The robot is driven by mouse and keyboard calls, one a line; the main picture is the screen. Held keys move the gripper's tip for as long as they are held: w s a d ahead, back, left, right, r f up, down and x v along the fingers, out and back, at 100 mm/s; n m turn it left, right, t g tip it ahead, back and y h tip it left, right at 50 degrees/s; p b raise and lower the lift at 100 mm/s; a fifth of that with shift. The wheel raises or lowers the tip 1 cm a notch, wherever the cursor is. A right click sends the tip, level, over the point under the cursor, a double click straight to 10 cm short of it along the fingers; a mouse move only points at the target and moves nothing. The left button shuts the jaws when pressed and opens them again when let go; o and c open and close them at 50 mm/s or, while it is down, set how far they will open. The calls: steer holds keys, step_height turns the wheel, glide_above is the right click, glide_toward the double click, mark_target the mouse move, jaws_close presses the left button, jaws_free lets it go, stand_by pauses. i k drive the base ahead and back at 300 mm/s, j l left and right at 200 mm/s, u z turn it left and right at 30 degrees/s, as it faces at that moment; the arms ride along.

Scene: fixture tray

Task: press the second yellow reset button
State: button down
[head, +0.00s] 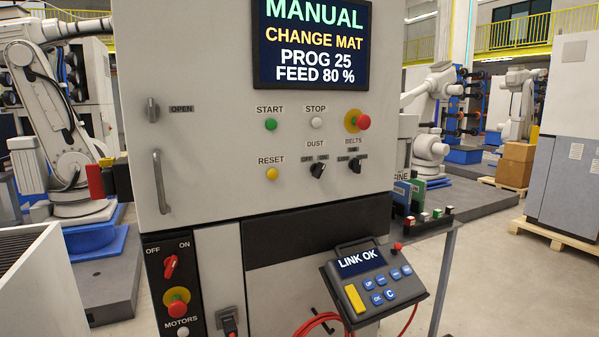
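One yellow button (272,174) labelled RESET sits on the front of the white control cabinet (215,120), below the green START button (271,124). It is the only button with a RESET label that I can see; no second one shows. A yellow rectangular key (355,298) is on the hand pendant (375,280) below right, but I see no reset label on it. My gripper is not in view.
A screen (312,42) reads MANUAL, CHANGE MAT. A red emergency knob (363,122) and two black selector switches are right of the reset button. A handle (161,181) projects at left. A lower panel (175,285) has a red switch and another red knob.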

mark_target(272, 174)
steer(key=i+l+u, duration=0.1)
steer(key=i+l, duration=0.45)
steer(key=l, duration=0.3)
steer(key=i+j+u, duration=0.1)
steer(key=i, duration=0.3)
steer(key=i+j+u, duration=0.1)
steer(key=i, duration=0.3)
steer(key=j, duration=0.1)
